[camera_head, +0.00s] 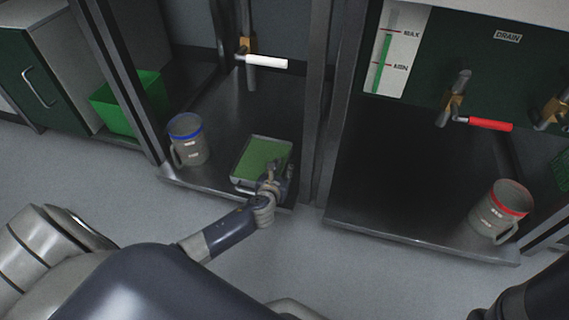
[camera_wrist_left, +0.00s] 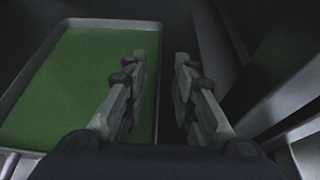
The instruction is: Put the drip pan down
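The drip pan (camera_head: 236,178) is a shallow grey rectangular tray with green inside, and it sits on the dark shelf (camera_head: 222,112) of the left bay near the front edge. My left gripper (camera_head: 279,179) is at the pan's right front corner. In the left wrist view the pan (camera_wrist_left: 50,95) fills the left side. There the left gripper (camera_wrist_left: 163,62) is open, one finger over the pan's inside and the other outside its right wall, with a gap visible between them. My right gripper is not in view.
A blue-rimmed mug (camera_head: 187,140) stands left of the pan, and a red-rimmed mug (camera_head: 497,213) on the right shelf. A white-handled valve (camera_head: 264,61) is above the pan; a red-handled one (camera_head: 488,124) is at right. A dark post (camera_head: 325,150) stands close right of my gripper.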

